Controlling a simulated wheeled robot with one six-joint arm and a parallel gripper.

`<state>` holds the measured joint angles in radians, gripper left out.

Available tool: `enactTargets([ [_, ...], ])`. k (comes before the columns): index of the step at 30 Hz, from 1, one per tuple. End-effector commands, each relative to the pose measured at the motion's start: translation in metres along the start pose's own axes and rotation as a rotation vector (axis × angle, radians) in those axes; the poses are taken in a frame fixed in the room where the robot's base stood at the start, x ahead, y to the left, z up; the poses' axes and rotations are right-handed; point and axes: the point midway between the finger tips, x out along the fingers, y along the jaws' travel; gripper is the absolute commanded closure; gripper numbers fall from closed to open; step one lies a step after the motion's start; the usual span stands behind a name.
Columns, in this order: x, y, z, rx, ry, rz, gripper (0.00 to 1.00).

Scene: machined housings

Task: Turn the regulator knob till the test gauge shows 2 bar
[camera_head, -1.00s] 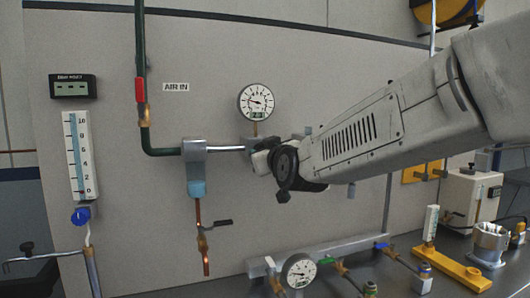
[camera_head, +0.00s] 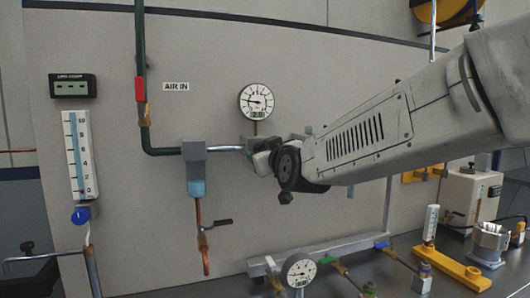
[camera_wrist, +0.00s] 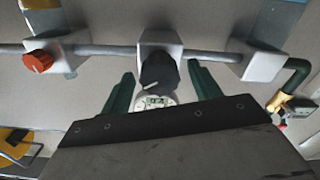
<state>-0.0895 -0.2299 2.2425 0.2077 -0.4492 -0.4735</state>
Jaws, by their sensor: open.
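The regulator's black knob (camera_wrist: 158,72) has a pale line on its face and sits on a grey block in the wrist view. My gripper (camera_wrist: 160,84) is open, with one green finger on each side of the knob; I see a gap on both sides. In the head view my gripper (camera_head: 258,158) is at the pipe's regulator, and the knob is hidden behind it. A round gauge (camera_head: 256,101) stands above the regulator, its needle pointing left. A second gauge (camera_head: 299,270) sits on the lower manifold.
A red-orange knob (camera_wrist: 39,61) is on the neighbouring block in the wrist view. A filter with a blue bowl (camera_head: 196,187) hangs on the pipe, left of my gripper. A flow tube (camera_head: 80,155) is at far left. The manifold (camera_head: 330,249) with small valves lies below.

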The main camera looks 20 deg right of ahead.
Motion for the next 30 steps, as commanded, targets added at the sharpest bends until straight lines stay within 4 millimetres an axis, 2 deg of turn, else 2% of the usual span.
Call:
enactTargets([
  [6, -0.037, 0.0, -0.001, 0.001, 0.002, -0.001, 0.38],
  [12, -0.062, 0.0, 0.0, 0.001, 0.001, 0.0, 0.38],
  [17, -0.069, 0.0, 0.001, -0.001, -0.001, 0.0, 0.38],
  [30, -0.069, 0.0, 0.001, 0.004, -0.001, -0.001, 0.38],
])
